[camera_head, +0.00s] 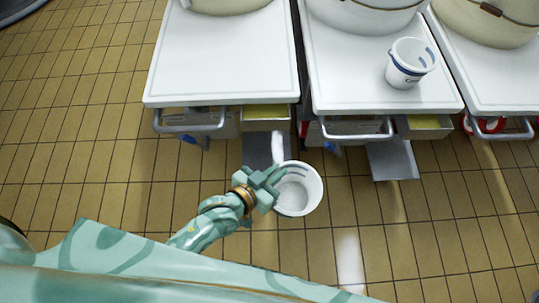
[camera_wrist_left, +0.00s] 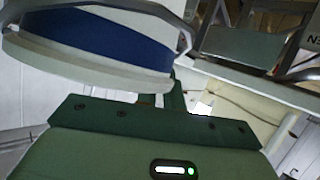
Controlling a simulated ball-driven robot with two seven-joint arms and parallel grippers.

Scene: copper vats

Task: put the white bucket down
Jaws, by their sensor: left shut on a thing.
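A white bucket (camera_head: 313,189) is in the head view, seen from above with its open mouth up. My left gripper (camera_head: 270,182) is shut on its left side, in front of the white tables and over the tiled floor. In the left wrist view the bucket (camera_wrist_left: 60,58) fills the upper left, with a broad dark blue band, and appears tilted in that view. My left gripper's green body (camera_wrist_left: 150,130) lies below it. The bucket's underside is hidden in the head view. My right gripper is not in view.
A second white bucket (camera_head: 405,65) with blue marks stands on the middle white table (camera_head: 335,75). The left white table (camera_head: 220,65) has a wide bare top. Large vats stand at the back. Table handles jut forward. Open tiled floor (camera_head: 400,230) lies in front.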

